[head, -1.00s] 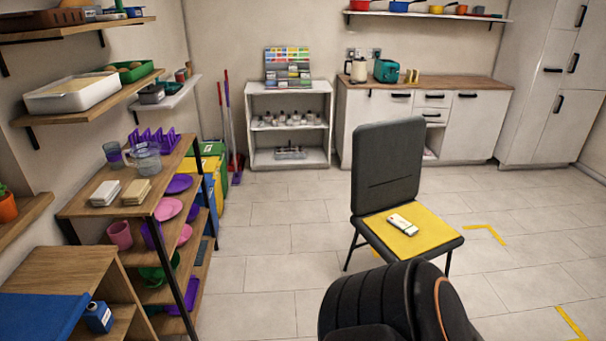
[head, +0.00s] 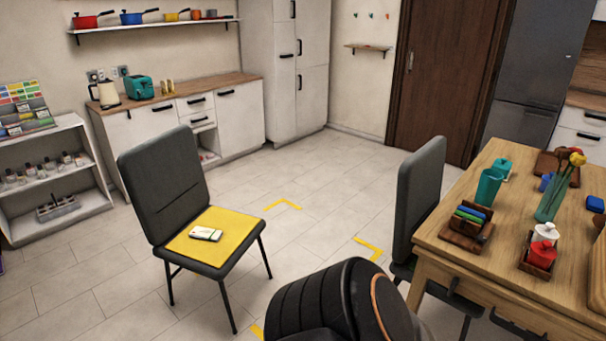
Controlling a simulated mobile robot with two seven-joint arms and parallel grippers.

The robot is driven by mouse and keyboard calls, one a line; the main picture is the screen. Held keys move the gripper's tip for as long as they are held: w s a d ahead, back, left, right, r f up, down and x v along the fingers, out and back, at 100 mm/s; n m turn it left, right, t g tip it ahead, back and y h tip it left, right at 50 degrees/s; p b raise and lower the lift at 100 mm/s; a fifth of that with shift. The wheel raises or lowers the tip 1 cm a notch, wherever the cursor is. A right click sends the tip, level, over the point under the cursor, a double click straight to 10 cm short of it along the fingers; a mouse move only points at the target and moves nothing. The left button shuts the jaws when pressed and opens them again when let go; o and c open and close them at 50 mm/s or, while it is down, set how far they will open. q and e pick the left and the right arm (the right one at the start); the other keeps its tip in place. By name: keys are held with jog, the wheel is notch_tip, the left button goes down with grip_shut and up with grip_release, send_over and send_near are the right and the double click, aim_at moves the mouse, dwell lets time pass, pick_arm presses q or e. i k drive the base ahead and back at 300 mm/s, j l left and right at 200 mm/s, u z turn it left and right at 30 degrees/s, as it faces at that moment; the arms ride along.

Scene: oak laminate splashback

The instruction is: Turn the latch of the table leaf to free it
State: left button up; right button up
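A wooden table (head: 440,243) stands at the right in the head view, cut off by the right and bottom edges. A small dark fitting (head: 453,286) sits on its near side, below the top. A longer dark bar (head: 515,326) is lower on the same side, near the bottom edge. I cannot tell which of these, if either, is the latch, or how it is turned. No folding leaf can be made out clearly. Neither of my grippers is in view. A dark rounded part of my own body fills the bottom middle.
A grey chair (head: 422,195) stands against the table's left side. Another chair (head: 165,180) with a yellow seat pad holds a small white object (head: 206,234). Cups, a vase (head: 552,200) and bottles (head: 541,254) stand on the table. Tiled floor between the chairs is free.

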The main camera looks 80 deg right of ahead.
aim_at(456, 280)
jog(key=z, duration=3.7)
